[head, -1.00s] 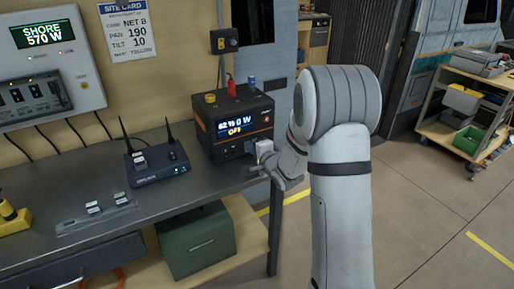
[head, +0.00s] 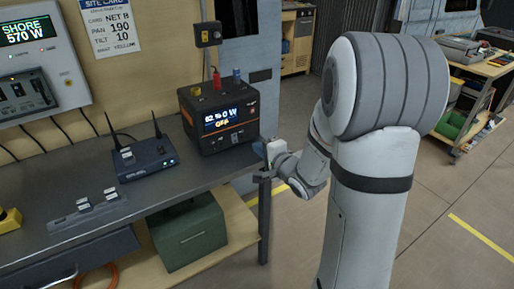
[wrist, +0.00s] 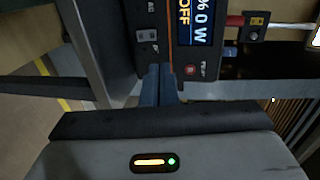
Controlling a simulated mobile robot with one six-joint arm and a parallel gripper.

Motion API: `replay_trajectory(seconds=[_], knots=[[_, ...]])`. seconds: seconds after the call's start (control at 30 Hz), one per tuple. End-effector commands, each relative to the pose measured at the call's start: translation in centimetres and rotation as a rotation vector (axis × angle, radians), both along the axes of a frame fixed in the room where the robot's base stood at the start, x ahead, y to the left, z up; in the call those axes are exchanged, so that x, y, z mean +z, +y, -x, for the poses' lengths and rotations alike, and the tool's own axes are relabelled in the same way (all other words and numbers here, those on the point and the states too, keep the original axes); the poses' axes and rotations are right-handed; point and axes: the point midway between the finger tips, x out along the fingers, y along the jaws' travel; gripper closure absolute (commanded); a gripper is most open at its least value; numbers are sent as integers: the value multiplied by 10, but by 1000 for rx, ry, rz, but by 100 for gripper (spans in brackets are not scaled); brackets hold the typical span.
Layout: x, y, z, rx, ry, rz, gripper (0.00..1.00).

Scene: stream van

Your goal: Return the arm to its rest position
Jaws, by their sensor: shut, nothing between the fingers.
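My arm (head: 372,200) stands at the right of the head view, folded at the elbow, with its wrist low beside the right end of the bench. My gripper (wrist: 160,84) is shut and empty. In the wrist view its two fingers lie together in front of the power station. In the head view the wrist partly hides the fingers. The power station (head: 217,117), a black box with an orange trim and a lit screen reading OFF, stands at the bench's right end, just left of my gripper. It also shows in the wrist view (wrist: 207,55).
The grey bench (head: 185,185) holds a router (head: 147,161) with two antennas and a switch strip (head: 88,213). A green box (head: 188,236) sits on the lower shelf. A loaded cart (head: 478,90) stands at the far right. Floor right of the bench is open.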

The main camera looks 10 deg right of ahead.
Motion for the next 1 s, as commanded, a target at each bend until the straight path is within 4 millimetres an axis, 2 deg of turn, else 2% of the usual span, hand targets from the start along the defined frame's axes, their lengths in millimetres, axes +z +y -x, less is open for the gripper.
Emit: replay_trajectory(seconds=[0.37,0.47,0.57,0.67,0.77,0.87,1.0], knots=[[1,-1,0,-3,1,9,100],[7,-3,1,-15,12,75,100],[18,-10,5,-43,46,229,100],[32,-19,18,-60,115,441,100],[45,-27,38,-47,210,648,100],[57,-32,64,5,316,827,100],[73,-30,111,149,466,1025,100]])
